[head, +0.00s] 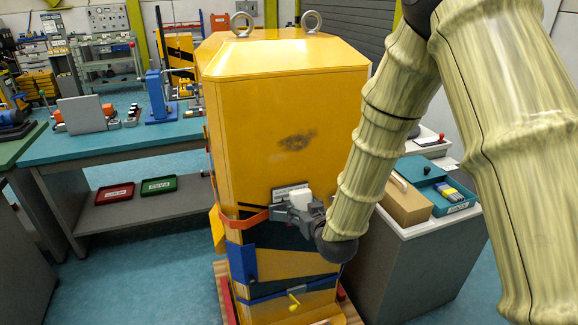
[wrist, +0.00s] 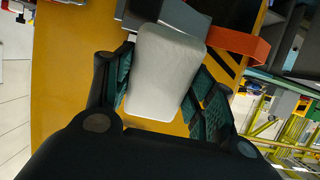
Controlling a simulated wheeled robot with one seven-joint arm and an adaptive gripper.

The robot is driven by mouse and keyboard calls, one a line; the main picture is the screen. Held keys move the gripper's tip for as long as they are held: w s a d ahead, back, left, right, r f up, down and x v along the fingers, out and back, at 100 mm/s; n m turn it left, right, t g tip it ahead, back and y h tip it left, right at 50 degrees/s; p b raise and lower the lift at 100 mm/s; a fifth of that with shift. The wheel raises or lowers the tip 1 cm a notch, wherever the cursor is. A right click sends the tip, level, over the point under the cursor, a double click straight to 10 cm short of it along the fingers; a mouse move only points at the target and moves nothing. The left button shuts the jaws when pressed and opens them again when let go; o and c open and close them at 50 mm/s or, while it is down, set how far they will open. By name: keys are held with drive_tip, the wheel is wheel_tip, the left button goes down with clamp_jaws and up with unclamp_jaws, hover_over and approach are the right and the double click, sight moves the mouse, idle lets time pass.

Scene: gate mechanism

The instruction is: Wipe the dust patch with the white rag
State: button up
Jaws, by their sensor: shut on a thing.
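The dust patch (head: 297,141) is a dark grey smudge on the front face of the tall yellow housing (head: 250,110) in the head view. The white rag (head: 301,199) is below that patch, in front of the housing. My gripper (head: 296,208) is shut on the white rag, which also shows between the green-padded fingers in the wrist view (wrist: 165,72). The rag looks like a pale rounded block there. The dust patch does not show in the wrist view. I cannot tell whether the rag touches the housing.
An orange band (head: 247,220) and a small light plate (head: 290,190) are on the housing near my gripper. A grey cabinet (head: 420,265) with a cardboard box (head: 405,203) and teal tray (head: 447,194) stands right. A teal workbench (head: 110,140) stands left. The face around the patch looks clear.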

sight(298, 140)
drive_tip(key=a+r+t+y+b, duration=0.1)
drive_tip(key=a+r+t, duration=0.1)
drive_tip(key=r, duration=0.6)
drive_tip(key=a+r+t+y+b, duration=0.1)
drive_tip(key=a+r+t, duration=0.1)
drive_tip(key=r, duration=0.5)
drive_tip(key=shift+p+x, duration=0.65)
drive_tip(key=shift+x, duration=2.6)
drive_tip(key=shift+x, duration=1)
drive_tip(key=shift+d+f, duration=0.15)
drive_tip(key=shift+d, duration=0.05)
drive_tip(key=shift+w+d+b, duration=0.5)
drive_tip(key=shift+w+d, duration=0.25)
drive_tip(key=shift+d, duration=1.4)
drive_tip(key=shift+w+d+b, duration=0.55)
drive_tip(key=shift+w+d, duration=0.2)
drive_tip(key=shift+d, duration=1.45)
drive_tip(key=shift+w+d+b, duration=0.5)
drive_tip(key=shift+w+d, duration=0.2)
drive_tip(key=shift+d, duration=1.45)
drive_tip(key=shift+w, duration=0.1)
drive_tip(key=shift+a, duration=0.1)
